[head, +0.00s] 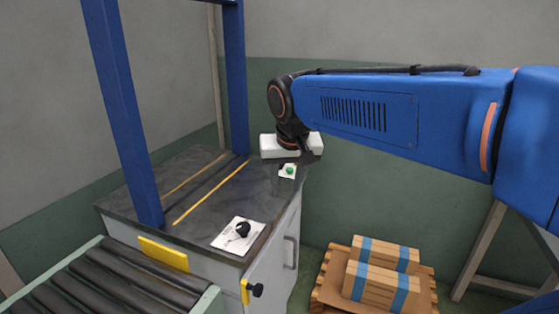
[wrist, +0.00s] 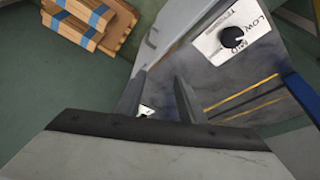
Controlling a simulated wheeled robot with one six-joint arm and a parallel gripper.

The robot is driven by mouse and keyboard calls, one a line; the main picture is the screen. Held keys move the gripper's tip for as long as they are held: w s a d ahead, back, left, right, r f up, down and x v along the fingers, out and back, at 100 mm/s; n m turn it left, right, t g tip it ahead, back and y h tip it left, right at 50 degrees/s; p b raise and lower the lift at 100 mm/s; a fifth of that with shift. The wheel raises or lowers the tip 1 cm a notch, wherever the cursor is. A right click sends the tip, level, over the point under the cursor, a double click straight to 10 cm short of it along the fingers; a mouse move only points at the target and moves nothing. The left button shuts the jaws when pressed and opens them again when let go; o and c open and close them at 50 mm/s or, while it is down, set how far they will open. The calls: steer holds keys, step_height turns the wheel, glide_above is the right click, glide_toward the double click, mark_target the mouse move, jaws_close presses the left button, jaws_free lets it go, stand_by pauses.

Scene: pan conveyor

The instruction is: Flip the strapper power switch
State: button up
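The strapper (head: 200,170) is a cabinet with a dark top and a blue arch. A small green switch or button (head: 288,170) sits on a white plate at the top's far right corner. My gripper (head: 309,157) is above and just beside this plate, apparently not touching it. In the wrist view the two fingers of my gripper (wrist: 160,90) stand apart with nothing between them. A corner of the white plate (wrist: 146,110) shows between their bases; the palm hides most of it. The switch's position cannot be told.
A black dial (head: 243,229) on a white plate marked LOW and MID (wrist: 232,36) is at the top's near corner. A black knob (head: 257,290) sticks out from the side. A roller conveyor (head: 110,280) is front left. Strapped cartons (head: 380,285) lie on a pallet at right.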

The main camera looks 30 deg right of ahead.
steer(key=w+d+r+m+g+h, duration=0.1)
steer(key=w+d+r+m, duration=0.25)
steer(key=w, duration=0.75)
steer(key=w+d+r+m+h, duration=0.1)
steer(key=w+d+r+m, duration=0.3)
steer(key=w, duration=0.7)
steer(key=shift+n, duration=0.65)
steer(key=x, duration=1.6)
steer(key=shift+s+d+f, duration=0.15)
steer(key=shift+s+d, duration=0.05)
steer(key=shift+d, duration=0.2)
jaws_close()
